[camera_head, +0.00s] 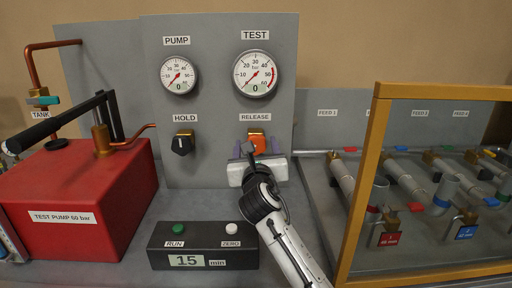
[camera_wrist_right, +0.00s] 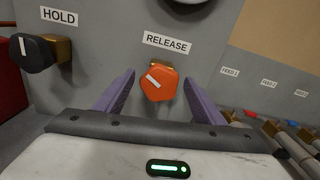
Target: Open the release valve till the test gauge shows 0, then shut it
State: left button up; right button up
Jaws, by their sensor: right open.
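The release valve is an orange-red knob (camera_head: 257,139) under the RELEASE label on the grey panel. In the right wrist view the knob (camera_wrist_right: 158,84) has a white mark slanting from upper left to lower right. My right gripper (camera_head: 257,151) is open in front of it. Its purple fingers stand apart on either side of the knob in the wrist view, with visible gaps. The test gauge (camera_head: 257,73) is above, its needle pointing to the lower left, apparently at or near 0. My left gripper is not in view.
The black HOLD knob (camera_head: 183,142) is left of the release valve, below the pump gauge (camera_head: 179,75). A control box (camera_head: 203,245) showing 15 min sits below. A red test pump (camera_head: 85,190) is at left. A yellow frame (camera_head: 362,185) stands right, before several pipes.

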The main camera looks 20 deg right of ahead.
jog(key=c, duration=1.1)
jog(key=shift+o, duration=0.2)
jog(key=shift+m+p, duration=0.7)
jog(key=shift+m, duration=0.3)
jog(key=m+p, duration=0.1)
jog(key=m, duration=0.1)
jog(key=shift+m, duration=0.3)
jog(key=m, duration=0.3)
jog(key=shift+d+f+m, duration=0.1)
jog(key=shift+m, duration=2)
